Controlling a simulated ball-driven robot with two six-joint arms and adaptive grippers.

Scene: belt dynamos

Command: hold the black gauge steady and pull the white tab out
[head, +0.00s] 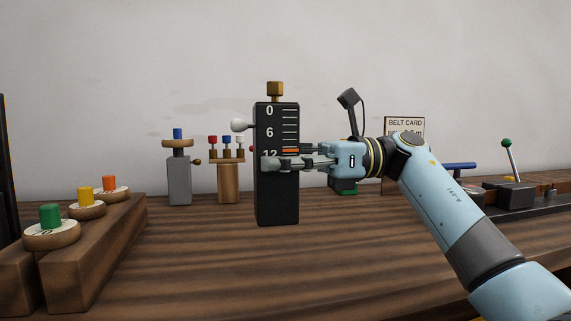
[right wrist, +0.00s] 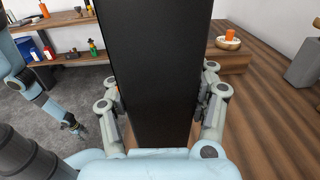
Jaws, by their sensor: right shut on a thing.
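The black gauge (head: 278,205) is an upright block with white marks 0, 6 and 12, an orange pointer line and a brass knob on top. My right gripper (head: 283,162) is shut on the gauge's lower half from the right. In the right wrist view the gauge's plain dark face (right wrist: 160,70) fills the middle between the fingers. I cannot tell whether the gauge touches the table. My left gripper (right wrist: 76,126) hangs at the left of the right wrist view, away from the gauge; its jaws are too small to read.
A grey post (head: 180,180) with a blue top and a wooden stand (head: 229,183) with coloured pegs are behind left. A wooden rack (head: 100,235) with coloured knobs is at left. The belt card (head: 404,123) and a green-knobbed lever (head: 510,155) are at right. The front table is clear.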

